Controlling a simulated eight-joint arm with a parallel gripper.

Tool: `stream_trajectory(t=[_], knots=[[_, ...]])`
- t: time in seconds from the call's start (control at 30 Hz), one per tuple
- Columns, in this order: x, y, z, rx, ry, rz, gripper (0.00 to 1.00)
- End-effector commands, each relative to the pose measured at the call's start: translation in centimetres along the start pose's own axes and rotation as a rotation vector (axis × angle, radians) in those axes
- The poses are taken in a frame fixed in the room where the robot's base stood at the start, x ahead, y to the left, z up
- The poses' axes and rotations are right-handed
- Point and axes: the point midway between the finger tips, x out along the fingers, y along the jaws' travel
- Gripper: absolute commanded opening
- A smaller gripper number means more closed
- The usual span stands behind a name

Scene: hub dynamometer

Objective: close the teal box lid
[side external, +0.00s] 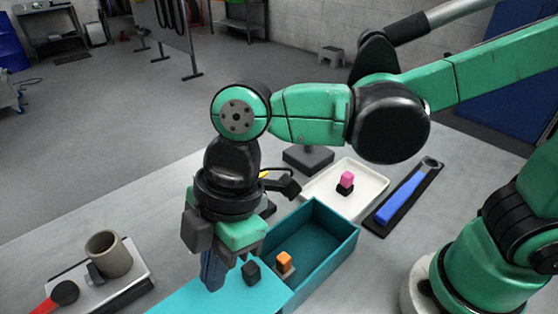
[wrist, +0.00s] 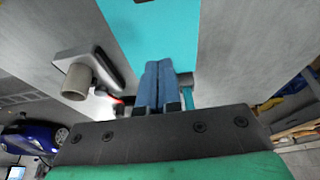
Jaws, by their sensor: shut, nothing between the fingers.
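The teal box (side external: 335,250) stands on the table with its top open in the side external view. The teal lid (side external: 215,297) is swung open and lies out to the lower left of the box, cut off by the picture's bottom edge. A broad teal panel, seemingly the lid, also shows in the wrist view (wrist: 155,30). My gripper (side external: 212,286) is shut and empty, its blue fingers pointing down over the lid. The fingers show side by side in the wrist view (wrist: 158,68). Whether they touch the lid I cannot tell.
A grey mug (side external: 107,255) stands on a board at left, near a red-handled tool (side external: 50,304).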

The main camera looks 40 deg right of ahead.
Motion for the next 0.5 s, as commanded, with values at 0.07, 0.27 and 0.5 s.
stream_trajectory(t=[0.07, 0.27, 0.5], knots=[[1.4, 0.1, -0.1, 0.0, 0.0, 0.001, 0.0], [4.3, 0.1, 0.0, 0.001, 0.0, 0.001, 0.0], [3.7, 0.1, 2.6, 0.007, 0.0, 0.002, 0.0]])
